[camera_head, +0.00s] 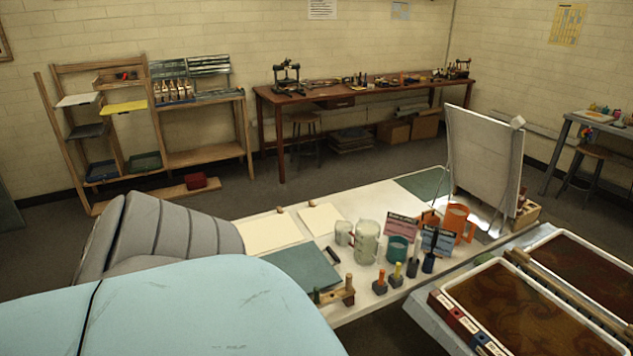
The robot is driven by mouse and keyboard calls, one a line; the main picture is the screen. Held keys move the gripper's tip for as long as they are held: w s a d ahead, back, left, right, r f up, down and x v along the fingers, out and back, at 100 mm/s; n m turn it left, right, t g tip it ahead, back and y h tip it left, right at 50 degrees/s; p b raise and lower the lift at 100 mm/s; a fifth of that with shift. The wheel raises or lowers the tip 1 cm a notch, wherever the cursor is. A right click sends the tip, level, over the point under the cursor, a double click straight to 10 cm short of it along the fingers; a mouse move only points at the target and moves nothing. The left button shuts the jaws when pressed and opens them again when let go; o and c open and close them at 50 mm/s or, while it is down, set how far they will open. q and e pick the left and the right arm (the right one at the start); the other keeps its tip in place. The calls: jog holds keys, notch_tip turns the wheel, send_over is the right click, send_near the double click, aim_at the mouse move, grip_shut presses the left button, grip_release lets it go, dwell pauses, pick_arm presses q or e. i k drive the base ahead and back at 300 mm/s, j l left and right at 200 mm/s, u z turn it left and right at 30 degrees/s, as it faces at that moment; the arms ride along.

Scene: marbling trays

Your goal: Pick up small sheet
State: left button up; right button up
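Two cream sheets lie flat on the white table in the middle of the view. The smaller-looking sheet (321,218) is on the right, and a larger-looking cream sheet (268,233) is on the left. Small wooden pieces sit at their far edges. I cannot tell for sure which one the task calls the small sheet. Neither of my grippers shows. Large light-blue and grey surfaces, apparently my own arm, fill the lower left and hide the table's near left part.
A dark green board (303,267) lies just in front of the sheets. Marbling trays (530,310) stand at lower right. A white panel (482,160) rises behind.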

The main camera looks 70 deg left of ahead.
aim_at(320, 220)
jog(key=u, duration=3.4)
jog(key=j+u, duration=0.1)
jog(key=u, duration=0.3)
jog(key=i+u, duration=0.1)
jog(key=u, duration=0.25)
jog(key=i+j+u, duration=0.1)
jog(key=u, duration=0.65)
jog(key=i+z, duration=0.5)
jog(key=i, duration=0.2)
jog(key=i+j+z, duration=0.25)
jog(key=i+z, duration=0.2)
jog(key=i, duration=0.25)
jog(key=i+l+z, duration=0.15)
jog(key=i+z, duration=0.25)
jog(key=i, duration=0.35)
jog(key=i+z, duration=0.4)
jog(key=i, duration=1.15)
jog(key=i+j+z, duration=0.15)
jog(key=i, duration=0.7)
jog(key=i+l+z, duration=0.1)
jog(key=i+z, duration=0.65)
jog(key=i+j+z, duration=0.25)
jog(key=i+z, duration=0.15)
jog(key=i, duration=0.1)
